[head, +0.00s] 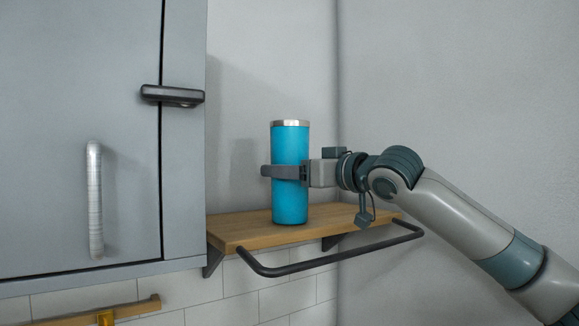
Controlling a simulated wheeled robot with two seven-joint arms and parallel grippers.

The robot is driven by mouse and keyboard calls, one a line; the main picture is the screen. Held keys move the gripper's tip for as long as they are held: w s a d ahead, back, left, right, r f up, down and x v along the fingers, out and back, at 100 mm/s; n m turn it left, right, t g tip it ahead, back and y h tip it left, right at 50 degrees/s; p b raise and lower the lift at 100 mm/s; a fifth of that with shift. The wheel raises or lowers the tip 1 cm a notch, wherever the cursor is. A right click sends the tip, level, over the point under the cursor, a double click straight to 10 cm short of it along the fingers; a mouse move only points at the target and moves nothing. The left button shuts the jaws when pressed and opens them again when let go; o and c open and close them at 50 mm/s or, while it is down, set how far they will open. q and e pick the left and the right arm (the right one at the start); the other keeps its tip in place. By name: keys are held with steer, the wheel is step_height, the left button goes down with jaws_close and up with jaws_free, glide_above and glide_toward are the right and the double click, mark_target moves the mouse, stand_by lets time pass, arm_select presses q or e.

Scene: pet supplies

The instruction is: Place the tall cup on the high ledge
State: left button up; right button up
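The tall cup (290,205) is bright blue with a silver rim. It stands upright at the high ledge (238,231), a wooden shelf on dark brackets. Its base appears to be on the board or just above it; I cannot tell which. My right gripper (284,172) comes in from the right, with a finger across the cup's front at mid height. It looks closed around the cup, and its other finger is hidden behind the cup. My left gripper is not in view.
A grey cabinet (75,130) with a white handle (94,200) and a dark latch (172,96) stands left of the ledge. A dark rail (330,258) runs along the ledge's front. The board is otherwise bare. A wooden bar (130,308) is at lower left.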

stand_by(0.3)
steer(key=o, duration=1.2)
steer(key=shift+f, duration=0.15)
steer(key=shift+o, duration=0.2)
steer(key=shift+s, duration=0.1)
steer(key=b+v, duration=0.5)
steer(key=v, duration=0.7)
steer(key=shift+r, duration=0.2)
steer(key=shift+a, duration=0.1)
